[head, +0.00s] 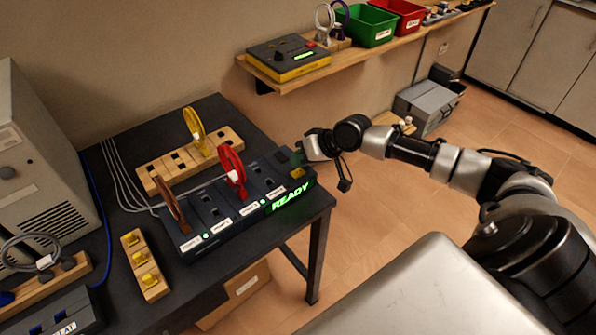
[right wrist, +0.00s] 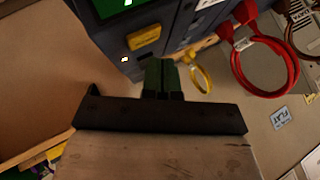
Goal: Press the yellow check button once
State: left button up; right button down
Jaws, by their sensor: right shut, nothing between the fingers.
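The yellow check button (head: 297,173) is on the right end of a dark device (head: 215,228) on the table. It also shows in the right wrist view (right wrist: 146,40), with a small white light beside it. A green lit READY display (head: 290,198) is on the device's front. My right gripper (head: 298,157) is by the device's right end, close to the button. In the right wrist view its dark fingers (right wrist: 161,78) are together and empty, beside the button with a small visible gap. My left gripper is not in view.
Red (head: 232,165) and brown (head: 170,203) loops stand in the device. A yellow loop (head: 194,130) stands in a wooden rack (head: 160,175) behind. A wooden block (head: 132,243) with yellow pieces lies in front. A shelf (head: 290,84) holds a yellow-black box and bins. Open floor lies right of the table.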

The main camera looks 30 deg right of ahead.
aim_at(300, 171)
jog(key=shift+f, duration=0.1)
dwell(0.3)
jog(key=shift+f, duration=0.3)
jog(key=shift+f, duration=0.45)
dwell(0.6)
jog(key=shift+r, duration=0.1)
jog(key=shift+r+p, duration=0.75)
jog(key=shift+p, duration=0.1)
notch_tip(300, 171, up, 5)
jog(key=p, duration=0.5)
jog(key=shift+r, duration=0.1)
